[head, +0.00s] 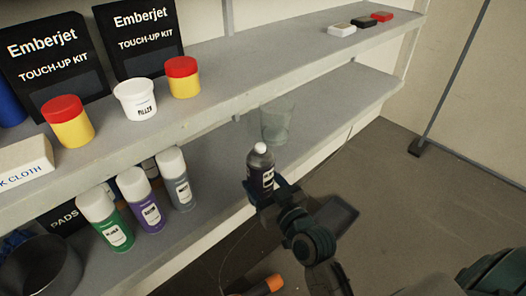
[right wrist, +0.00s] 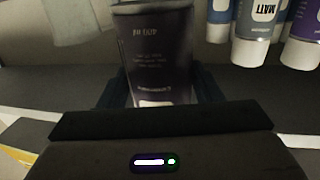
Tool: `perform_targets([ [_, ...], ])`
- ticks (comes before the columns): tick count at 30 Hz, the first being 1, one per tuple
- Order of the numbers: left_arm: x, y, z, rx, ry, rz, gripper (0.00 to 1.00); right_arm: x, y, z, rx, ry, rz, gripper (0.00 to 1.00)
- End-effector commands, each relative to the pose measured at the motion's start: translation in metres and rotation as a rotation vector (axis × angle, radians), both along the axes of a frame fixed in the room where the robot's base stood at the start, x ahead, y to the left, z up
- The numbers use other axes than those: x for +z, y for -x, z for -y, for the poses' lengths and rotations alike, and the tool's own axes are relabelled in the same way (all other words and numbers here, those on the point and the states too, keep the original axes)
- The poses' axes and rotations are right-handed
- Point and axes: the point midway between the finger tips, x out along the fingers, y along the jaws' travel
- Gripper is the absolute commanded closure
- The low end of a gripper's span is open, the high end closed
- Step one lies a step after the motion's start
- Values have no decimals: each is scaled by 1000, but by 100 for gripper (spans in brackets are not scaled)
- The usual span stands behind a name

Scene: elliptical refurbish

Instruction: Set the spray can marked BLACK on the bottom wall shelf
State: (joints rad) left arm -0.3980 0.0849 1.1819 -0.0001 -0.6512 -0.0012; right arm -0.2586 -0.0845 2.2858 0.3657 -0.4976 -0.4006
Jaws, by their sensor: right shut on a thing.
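A dark spray can (head: 260,172) with a white cap stands about upright in my right gripper (head: 268,190), by the front edge of the bottom wall shelf (head: 222,170). Its label is too small to read surely in the head view. In the right wrist view the dark can (right wrist: 155,55) sits between the fingers, its print upside down and blurred. The right gripper is shut on it. I cannot tell whether its base touches the shelf. My left gripper is not clearly in view.
Green (head: 105,218), purple (head: 141,200) and grey (head: 176,180) cans stand on the bottom shelf to the left. A clear tumbler (head: 276,122) stands behind the held can. The upper shelf (head: 225,85) overhangs. Bottom-shelf room lies between the grey can and tumbler, and farther right.

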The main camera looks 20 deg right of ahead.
Motion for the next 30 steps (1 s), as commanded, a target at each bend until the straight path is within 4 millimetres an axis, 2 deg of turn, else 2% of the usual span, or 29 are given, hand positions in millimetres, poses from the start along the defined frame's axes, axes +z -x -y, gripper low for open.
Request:
perform_targets([
  [1, -7, -6, 1, -1, 0, 5, 44, -11, -3, 0, 9, 3, 3, 82],
  [8, 0, -14, 2, -2, 0, 4, 44, -14, -17, -2, 28, 4, 1, 82],
  [11, -4, -8, 1, -1, -1, 1, 44, -13, -37, -3, 28, 4, 1, 82],
  [18, -22, 12, -2, 1, 0, -6, 44, -18, -103, -6, 28, 3, 1, 82],
  [24, -33, 26, -4, 4, 0, -8, 44, -24, -149, -8, 27, 4, 0, 82],
  [30, -38, 32, -4, 5, 0, -9, 44, -28, -168, -9, 27, 3, 0, 82],
])
